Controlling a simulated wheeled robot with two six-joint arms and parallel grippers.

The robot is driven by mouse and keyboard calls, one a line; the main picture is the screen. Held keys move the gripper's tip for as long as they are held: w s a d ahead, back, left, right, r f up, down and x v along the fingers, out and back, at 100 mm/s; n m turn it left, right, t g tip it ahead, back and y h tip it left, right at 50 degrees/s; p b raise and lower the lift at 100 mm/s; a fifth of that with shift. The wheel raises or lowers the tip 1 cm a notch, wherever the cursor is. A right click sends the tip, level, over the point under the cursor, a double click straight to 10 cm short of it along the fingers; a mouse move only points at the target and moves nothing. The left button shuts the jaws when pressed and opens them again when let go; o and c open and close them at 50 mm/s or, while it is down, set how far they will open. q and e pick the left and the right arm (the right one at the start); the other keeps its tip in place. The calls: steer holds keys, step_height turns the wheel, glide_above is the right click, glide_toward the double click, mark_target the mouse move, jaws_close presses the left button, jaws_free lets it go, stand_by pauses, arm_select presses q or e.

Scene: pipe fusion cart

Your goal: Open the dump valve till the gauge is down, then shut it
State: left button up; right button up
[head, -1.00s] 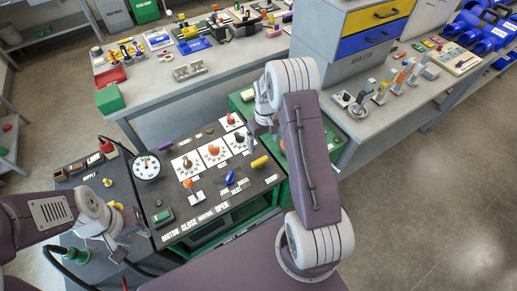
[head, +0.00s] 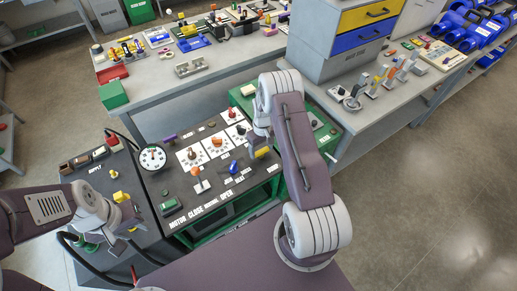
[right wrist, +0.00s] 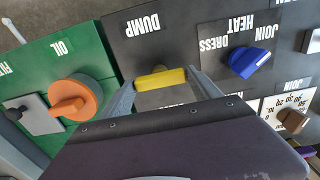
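The dump valve is a yellow bar handle (right wrist: 160,77) beside the DUMP label in the right wrist view. It also shows at the right of the black panel in the head view (head: 262,152). My right gripper (right wrist: 162,76) has its fingers spread, one at each end of the yellow handle; I cannot tell whether they touch it. The round white gauge (head: 152,158) stands at the panel's back left; its reading is too small to tell. My left gripper (head: 128,218) hangs at the left over the supply unit, its fingers unclear.
A blue knob (right wrist: 249,62) and a brown dial knob (right wrist: 292,119) lie right of the dump handle. An orange knob (right wrist: 75,100) is on the green OIL panel to the left. An orange-topped lever (head: 197,175) stands on the black panel. Workbenches stand behind.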

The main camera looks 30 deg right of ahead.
steer(key=shift+w+d+f, duration=0.1)
steer(key=shift+w+d, duration=0.05)
steer(key=shift+w, duration=0.1)
steer(key=c, duration=0.5)
steer(key=shift+w, duration=0.2)
steer(key=shift+c, duration=1.3)
steer(key=shift+r, duration=0.2)
arm_select(q)
steer(key=shift+w+d, duration=0.6)
steer(key=shift+d, duration=0.15)
arm_select(e)
steer(key=shift+s+r, duration=0.2)
steer(key=shift+s, duration=0.05)
